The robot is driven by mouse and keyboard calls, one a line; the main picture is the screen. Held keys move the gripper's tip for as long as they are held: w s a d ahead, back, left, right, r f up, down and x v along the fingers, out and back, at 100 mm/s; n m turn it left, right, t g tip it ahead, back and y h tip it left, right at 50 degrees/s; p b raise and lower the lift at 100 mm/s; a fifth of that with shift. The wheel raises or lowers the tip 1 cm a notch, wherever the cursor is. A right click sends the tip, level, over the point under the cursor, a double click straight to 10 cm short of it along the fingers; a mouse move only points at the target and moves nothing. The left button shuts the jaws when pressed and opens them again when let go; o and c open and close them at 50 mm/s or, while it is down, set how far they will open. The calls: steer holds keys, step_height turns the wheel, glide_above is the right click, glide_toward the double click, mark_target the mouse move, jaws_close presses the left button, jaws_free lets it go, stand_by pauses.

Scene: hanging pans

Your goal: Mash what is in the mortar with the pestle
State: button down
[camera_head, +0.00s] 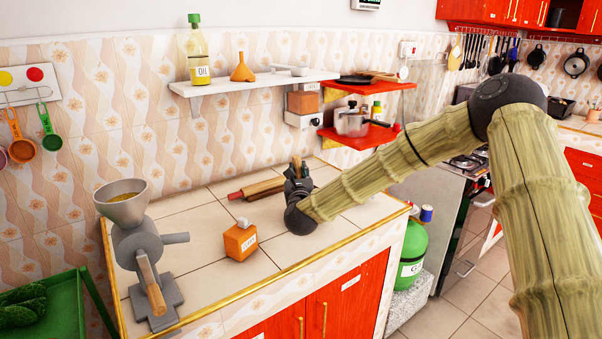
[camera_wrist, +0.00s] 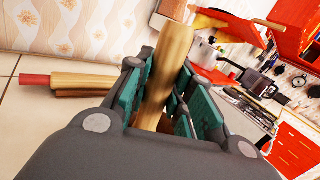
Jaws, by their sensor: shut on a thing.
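My gripper (camera_wrist: 160,95) is shut on a wooden, rod-shaped thing (camera_wrist: 167,65), which looks like the pestle. The rod stands up between the green-padded fingers in the wrist view and is a little blurred. In the head view my gripper (camera_head: 298,172) is low over the tiled counter, near its back right part, and hides most of the rod. I cannot make out the mortar or its contents in either view. It may be hidden behind my gripper.
A red-handled rolling pin (camera_head: 256,189) lies left of my gripper, also in the wrist view (camera_wrist: 75,81). An orange box (camera_head: 240,242) and a grey grinder (camera_head: 136,245) stand further left. A red shelf (camera_head: 362,134) with a pot hangs behind. The counter front is clear.

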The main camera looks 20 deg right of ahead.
steer(key=shift+f, duration=0.2)
steer(key=shift+f+b, duration=0.35)
steer(key=shift+b, duration=0.25)
steer(key=shift+f+b, duration=0.6)
steer(key=shift+b, duration=0.05)
steer(key=shift+r, duration=0.15)
steer(key=shift+f+b, duration=0.2)
steer(key=shift+b, duration=0.25)
stand_by(1.5)
steer(key=shift+r, duration=0.2)
